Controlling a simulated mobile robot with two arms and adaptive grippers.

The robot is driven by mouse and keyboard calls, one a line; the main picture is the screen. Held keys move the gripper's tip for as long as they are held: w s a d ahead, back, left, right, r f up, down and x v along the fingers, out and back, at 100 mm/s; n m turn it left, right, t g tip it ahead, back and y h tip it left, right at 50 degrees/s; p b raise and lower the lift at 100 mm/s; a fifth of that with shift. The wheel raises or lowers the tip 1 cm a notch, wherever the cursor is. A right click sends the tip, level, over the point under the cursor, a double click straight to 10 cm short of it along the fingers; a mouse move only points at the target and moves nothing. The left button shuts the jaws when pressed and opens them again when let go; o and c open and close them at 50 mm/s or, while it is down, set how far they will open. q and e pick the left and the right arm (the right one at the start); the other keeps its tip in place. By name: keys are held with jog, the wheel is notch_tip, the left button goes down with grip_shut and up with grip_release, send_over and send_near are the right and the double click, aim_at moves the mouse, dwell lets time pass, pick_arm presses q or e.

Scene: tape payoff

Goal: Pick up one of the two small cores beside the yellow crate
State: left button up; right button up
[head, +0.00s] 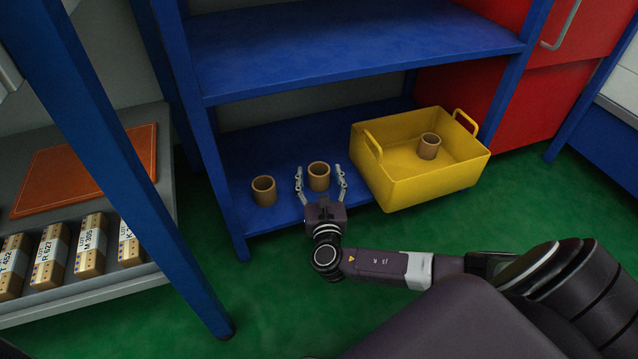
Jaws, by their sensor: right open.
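Two small tan hollow cores stand upright on the low blue shelf, left of the yellow crate (432,188). The left core (264,191) stands free near the shelf's front edge. The right core (319,177) is closer to the crate. My right gripper (320,175) is open, with one finger on each side of the right core. I cannot tell whether the fingers touch it. A third core (429,146) stands inside the crate. My left gripper is not in view.
An upper blue shelf (350,45) hangs over the back of the lower shelf (235,165). Blue posts (205,150) stand at the left. A grey rack with labelled boxes (90,245) and an orange board (85,170) is further left. The green floor (560,220) is clear at right.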

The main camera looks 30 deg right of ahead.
jog(key=shift+w+d, duration=0.15)
jog(key=shift+w, duration=0.05)
jog(key=shift+c, duration=0.5)
jog(key=c, duration=1.1)
jog(key=shift+r, duration=0.1)
